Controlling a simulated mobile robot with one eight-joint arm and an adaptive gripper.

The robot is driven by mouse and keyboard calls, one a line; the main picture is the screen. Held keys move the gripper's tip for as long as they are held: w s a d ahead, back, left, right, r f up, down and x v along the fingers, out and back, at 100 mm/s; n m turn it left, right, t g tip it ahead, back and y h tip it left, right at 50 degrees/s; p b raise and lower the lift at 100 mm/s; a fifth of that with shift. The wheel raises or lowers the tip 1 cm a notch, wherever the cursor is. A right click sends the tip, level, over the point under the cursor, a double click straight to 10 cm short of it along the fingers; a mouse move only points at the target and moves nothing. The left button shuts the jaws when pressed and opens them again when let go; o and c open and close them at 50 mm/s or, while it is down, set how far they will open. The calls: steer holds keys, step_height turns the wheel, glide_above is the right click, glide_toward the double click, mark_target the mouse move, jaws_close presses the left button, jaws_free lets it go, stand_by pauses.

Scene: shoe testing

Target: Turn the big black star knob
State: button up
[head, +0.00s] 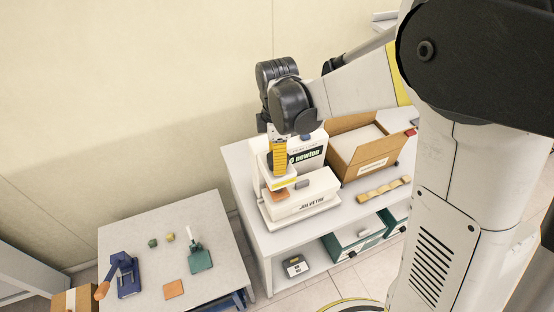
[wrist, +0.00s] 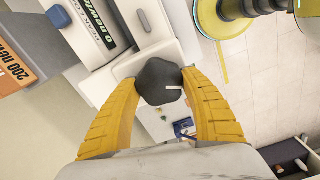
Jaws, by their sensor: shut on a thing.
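The big black star knob (wrist: 160,82) shows in the wrist view, with a pale line marked on its face near its lower right edge. My gripper (wrist: 161,84) has its yellow fingers on both sides of the knob, and the fingertips touch it. In the head view my gripper (head: 278,160) points down at the top of the white machine (head: 305,195). The knob is hidden there behind the fingers.
An open cardboard box (head: 362,158) stands right of the machine. A row of tan pieces (head: 385,189) lies in front of it. A lower table (head: 150,240) at left holds a blue device (head: 127,275) and a green one (head: 200,259).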

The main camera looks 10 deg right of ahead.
steer(key=m, duration=0.4)
steer(key=shift+m+b, duration=0.3)
steer(key=shift+b, duration=0.1)
steer(key=m, duration=0.3)
steer(key=shift+w+m, duration=0.1)
steer(key=shift+m, duration=0.3)
steer(key=m+b, duration=0.1)
steer(key=m, duration=0.3)
steer(key=shift+d, duration=0.1)
steer(key=shift+m, duration=2.1)
steer(key=o, duration=1.2)
steer(key=shift+c, duration=0.2)
steer(key=shift+r, duration=0.1)
